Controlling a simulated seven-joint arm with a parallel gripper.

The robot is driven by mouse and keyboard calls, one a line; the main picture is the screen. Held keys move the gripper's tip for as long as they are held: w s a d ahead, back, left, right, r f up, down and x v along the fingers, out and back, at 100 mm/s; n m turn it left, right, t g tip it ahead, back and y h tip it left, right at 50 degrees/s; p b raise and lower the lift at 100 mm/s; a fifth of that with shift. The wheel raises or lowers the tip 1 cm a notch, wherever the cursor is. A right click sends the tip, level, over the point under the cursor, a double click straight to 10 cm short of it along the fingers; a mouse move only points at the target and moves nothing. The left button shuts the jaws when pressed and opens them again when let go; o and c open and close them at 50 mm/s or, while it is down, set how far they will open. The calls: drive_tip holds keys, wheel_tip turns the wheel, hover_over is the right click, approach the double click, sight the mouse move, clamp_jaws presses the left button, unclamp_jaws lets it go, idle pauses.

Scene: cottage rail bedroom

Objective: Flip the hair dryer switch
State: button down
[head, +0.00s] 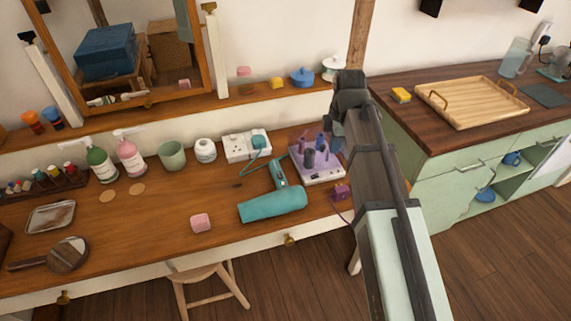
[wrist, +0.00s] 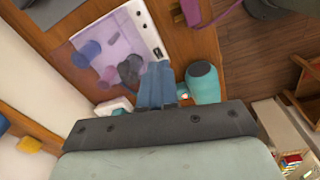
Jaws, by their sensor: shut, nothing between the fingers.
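The teal hair dryer (head: 272,205) lies on the wooden dresser, its barrel toward the front edge and its handle (head: 279,173) pointing back. A small detail shows on the handle, but the switch is too small to make out clearly. My gripper (head: 336,146) hangs to the right of the handle, above the right side of the lilac organiser. In the wrist view my gripper (wrist: 156,68) has its two blue-grey fingers together and empty. The dryer's teal barrel (wrist: 203,84) shows right of the fingers there, apart from them; the fingers and palm hide most of its handle.
The lilac organiser (head: 318,175) with several upright items stands right of the handle. A white socket box (head: 240,148) is behind it.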

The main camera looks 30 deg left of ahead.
drive_tip(key=s+a+r+n+g+y, duration=0.2)
drive_tip(key=s+a+n+g+y, duration=0.1)
drive_tip(key=a+g+y, duration=0.2)
drive_tip(key=shift+a+r+n+y, duration=0.25)
drive_tip(key=shift+a+n+y, duration=0.15)
drive_tip(key=shift+a+y, duration=0.45)
drive_tip(key=shift+f, duration=0.1)
hover_over(277, 172)
drive_tip(key=d, duration=0.3)
drive_tip(key=f, duration=0.7)
drive_tip(key=shift+w+a+f, duration=0.1)
drive_tip(key=shift+w+a, duration=0.05)
drive_tip(key=shift+w, duration=0.2)
drive_tip(key=shift+w+a+f, duration=0.1)
drive_tip(key=shift+w+f, duration=0.1)
drive_tip(key=shift+f, duration=0.8)
drive_tip(key=shift+w+a+f, duration=0.1)
drive_tip(key=shift+w+f, duration=0.1)
drive_tip(key=shift+f, duration=0.8)
